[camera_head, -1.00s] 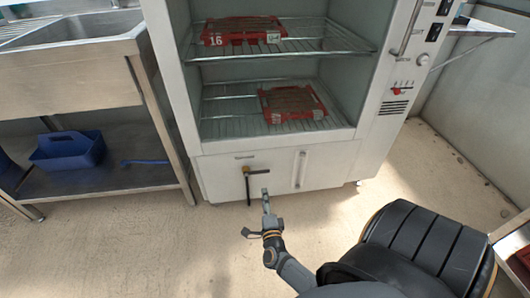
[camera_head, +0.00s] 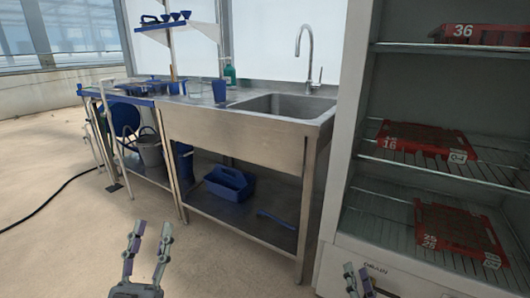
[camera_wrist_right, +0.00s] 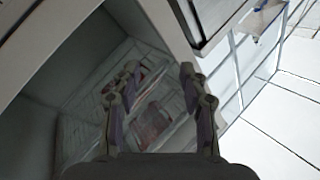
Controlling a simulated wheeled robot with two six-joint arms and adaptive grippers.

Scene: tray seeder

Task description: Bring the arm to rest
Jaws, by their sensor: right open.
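My left gripper (camera_head: 151,232) shows at the bottom left of the head view, its two fingers apart and empty above the floor. My right gripper (camera_head: 357,272) shows only its fingertips at the bottom edge of the head view, in front of the cabinet's lower part. In the right wrist view my right gripper (camera_wrist_right: 159,71) is open with nothing between its fingers. The open grey cabinet (camera_head: 348,150) and its racks lie beyond it. The rest of both arms is out of the head view.
Red trays (camera_head: 425,142) stand on the cabinet's wire shelves at the right. A steel sink bench (camera_head: 235,135) with a blue carrier (camera_head: 229,184) on its lower shelf stands left of the cabinet. A black hose (camera_head: 50,205) lies on the floor at far left. The floor before the bench is clear.

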